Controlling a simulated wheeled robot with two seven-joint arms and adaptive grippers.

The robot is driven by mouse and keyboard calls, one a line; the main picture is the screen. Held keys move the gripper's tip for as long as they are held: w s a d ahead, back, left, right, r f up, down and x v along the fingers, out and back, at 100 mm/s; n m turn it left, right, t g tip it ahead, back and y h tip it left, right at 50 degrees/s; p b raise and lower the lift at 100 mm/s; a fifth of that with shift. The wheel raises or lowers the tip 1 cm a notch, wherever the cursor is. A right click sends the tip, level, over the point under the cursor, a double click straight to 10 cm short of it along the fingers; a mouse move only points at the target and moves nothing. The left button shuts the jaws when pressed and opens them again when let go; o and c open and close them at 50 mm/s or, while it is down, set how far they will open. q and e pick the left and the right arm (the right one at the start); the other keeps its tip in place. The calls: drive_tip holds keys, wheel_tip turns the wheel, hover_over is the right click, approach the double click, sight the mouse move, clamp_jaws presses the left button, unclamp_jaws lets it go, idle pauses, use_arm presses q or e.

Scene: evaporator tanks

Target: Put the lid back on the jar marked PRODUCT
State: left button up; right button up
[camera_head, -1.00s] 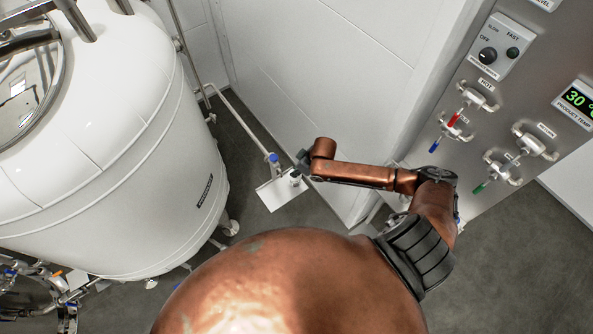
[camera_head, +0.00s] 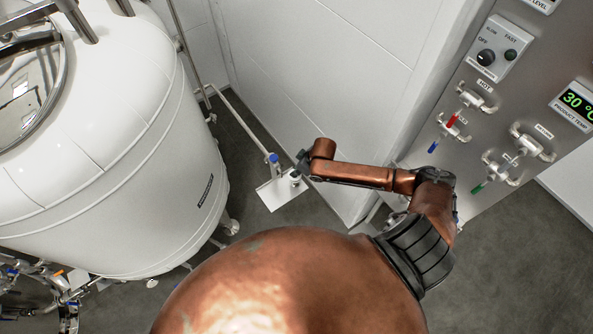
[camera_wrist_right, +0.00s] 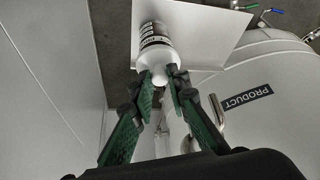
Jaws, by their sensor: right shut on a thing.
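In the right wrist view a white jar (camera_wrist_right: 157,38) with a dark printed label stands on a white shelf plate (camera_wrist_right: 213,25); I cannot read its label. My right gripper (camera_wrist_right: 162,80), with green-padded fingers, is shut on a small white piece (camera_wrist_right: 162,73), seemingly the lid, at the jar's near end. Whether the lid is seated or just above the jar I cannot tell. In the head view my right gripper (camera_head: 303,161) is at the shelf plate (camera_head: 273,198), with the jar (camera_head: 294,178) small and partly hidden beneath it. My left gripper is not in view.
A large white tank (camera_head: 120,150) fills the left; a black PRODUCT sign (camera_wrist_right: 246,97) is on a white curved surface in the wrist view. A steel panel (camera_head: 470,120) with valves stands right. A white wall (camera_head: 310,80) is behind the plate. A pipe (camera_head: 245,125) runs to the plate.

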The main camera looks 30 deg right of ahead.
drive_tip(key=shift+f+p, duration=0.15)
drive_tip(key=shift+p, duration=0.55)
idle(0.9)
idle(0.3)
drive_tip(key=o, duration=0.8)
drive_tip(key=shift+o, duration=0.7)
drive_tip(key=o, duration=0.4)
drive_tip(key=shift+r+p, duration=3.55)
drive_tip(key=shift+p, duration=0.35)
drive_tip(key=shift+f, duration=0.1)
drive_tip(key=shift+c, duration=0.8)
